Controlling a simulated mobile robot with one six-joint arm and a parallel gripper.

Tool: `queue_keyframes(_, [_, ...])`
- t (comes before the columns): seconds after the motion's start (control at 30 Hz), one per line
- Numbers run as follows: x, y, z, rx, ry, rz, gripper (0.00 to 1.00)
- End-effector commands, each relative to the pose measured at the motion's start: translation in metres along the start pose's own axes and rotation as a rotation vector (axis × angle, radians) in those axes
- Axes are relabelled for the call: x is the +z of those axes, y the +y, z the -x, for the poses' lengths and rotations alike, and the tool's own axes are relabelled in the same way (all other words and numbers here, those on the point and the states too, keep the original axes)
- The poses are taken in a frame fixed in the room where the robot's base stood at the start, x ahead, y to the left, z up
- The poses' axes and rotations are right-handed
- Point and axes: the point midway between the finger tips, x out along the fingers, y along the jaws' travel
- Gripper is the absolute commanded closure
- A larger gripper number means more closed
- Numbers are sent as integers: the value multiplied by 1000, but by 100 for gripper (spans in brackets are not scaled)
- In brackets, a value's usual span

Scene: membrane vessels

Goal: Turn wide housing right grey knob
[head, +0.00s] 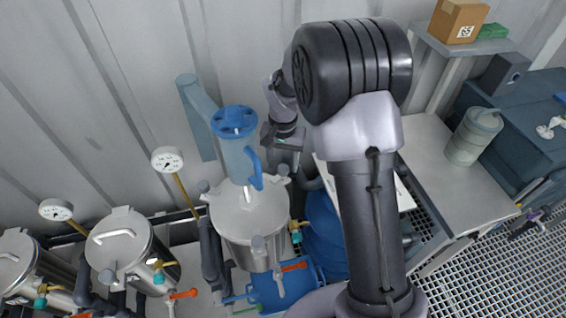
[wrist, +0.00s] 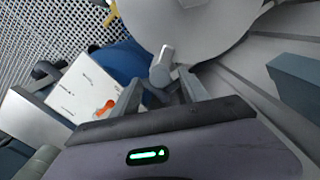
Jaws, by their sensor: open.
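The wide housing (head: 240,222) is a large steel vessel with a round lid, in the middle of the head view. Its right grey knob (head: 283,170) is a small cylinder at the lid's right rear edge. In the wrist view this grey knob (wrist: 163,64) stands at the edge of the pale lid (wrist: 195,25). My gripper (wrist: 160,80) is open, with one finger on either side of the knob's line. The knob shows at or just beyond the fingertips; I cannot tell whether they touch. In the head view my gripper (head: 281,152) is just above and behind the knob.
A blue-topped pitcher (head: 238,150) stands on or behind the lid, left of my gripper. Narrower steel vessels (head: 118,240) with gauges stand at the left. A blue drum (head: 322,235) is at the right of the housing, and a grey bench (head: 455,185) lies farther right.

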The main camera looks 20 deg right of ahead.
Motion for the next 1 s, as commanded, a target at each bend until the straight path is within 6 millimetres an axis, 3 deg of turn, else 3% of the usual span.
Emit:
queue_keyframes(0.2, [-1,0,66,-3,6,0,48])
queue_keyframes(0.4, [-1,0,104,-2,4,0,48])
queue_keyframes(1.0, [0,0,111,-1,2,0,48])
